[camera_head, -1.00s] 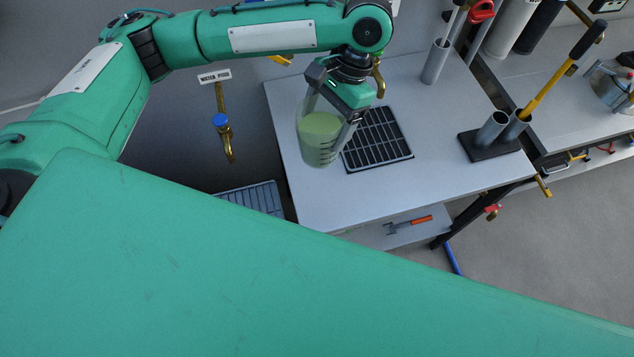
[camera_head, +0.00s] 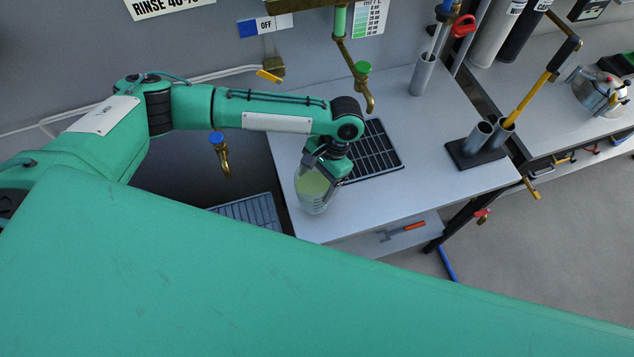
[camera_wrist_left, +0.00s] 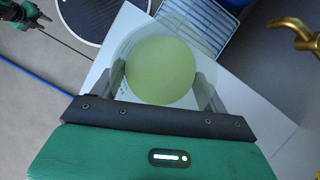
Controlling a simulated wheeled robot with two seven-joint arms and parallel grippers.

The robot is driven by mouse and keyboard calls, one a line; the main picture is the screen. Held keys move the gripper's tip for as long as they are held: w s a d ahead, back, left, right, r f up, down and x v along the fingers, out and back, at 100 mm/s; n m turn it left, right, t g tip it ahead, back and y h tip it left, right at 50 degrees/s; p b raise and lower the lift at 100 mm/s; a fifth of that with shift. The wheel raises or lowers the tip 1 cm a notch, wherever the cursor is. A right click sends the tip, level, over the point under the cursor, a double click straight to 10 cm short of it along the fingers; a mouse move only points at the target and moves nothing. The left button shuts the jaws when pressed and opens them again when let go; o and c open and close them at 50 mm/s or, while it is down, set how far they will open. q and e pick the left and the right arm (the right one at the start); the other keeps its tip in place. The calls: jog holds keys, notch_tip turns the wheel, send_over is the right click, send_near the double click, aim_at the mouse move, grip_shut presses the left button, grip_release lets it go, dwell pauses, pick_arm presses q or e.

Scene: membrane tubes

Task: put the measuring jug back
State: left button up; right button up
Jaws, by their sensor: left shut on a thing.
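The measuring jug (camera_head: 312,190) is clear with dark marks on its side and holds pale green liquid. My left gripper (camera_head: 318,172) is shut on it. The jug is at the front left part of the grey bench top, in front of the dark grid; I cannot tell whether its base touches the bench. In the left wrist view the jug (camera_wrist_left: 160,70) is seen from above between the two fingers (camera_wrist_left: 162,92), with the round green liquid surface inside. My right gripper is not seen in the head view.
A dark drain grid (camera_head: 374,150) lies on the bench top (camera_head: 430,170). A green-knobbed brass tap (camera_head: 364,85) hangs above it. A blue-knobbed tap (camera_head: 219,155) and a lower grate (camera_head: 250,211) are at left. A tube holder (camera_head: 477,148) stands at right. The bench's right middle is clear.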

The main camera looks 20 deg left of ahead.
pick_arm(q)
notch_tip(320, 180, down, 2)
jog(key=shift+f, duration=0.4)
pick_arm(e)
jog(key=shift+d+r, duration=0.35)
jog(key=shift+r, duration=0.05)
pick_arm(q)
jog(key=o, duration=1.4)
jog(key=shift+f, duration=0.1)
jog(key=shift+o, duration=0.2)
jog(key=shift+w+d+r, duration=0.1)
jog(key=shift+w+r, duration=0.1)
jog(key=shift+r, duration=0.25)
jog(key=b+v, duration=0.3)
jog(key=v, duration=0.7)
jog(key=shift+w+d+r, duration=0.1)
jog(key=shift+r, duration=0.1)
jog(key=shift+w+r, duration=0.1)
jog(key=shift+r, duration=0.3)
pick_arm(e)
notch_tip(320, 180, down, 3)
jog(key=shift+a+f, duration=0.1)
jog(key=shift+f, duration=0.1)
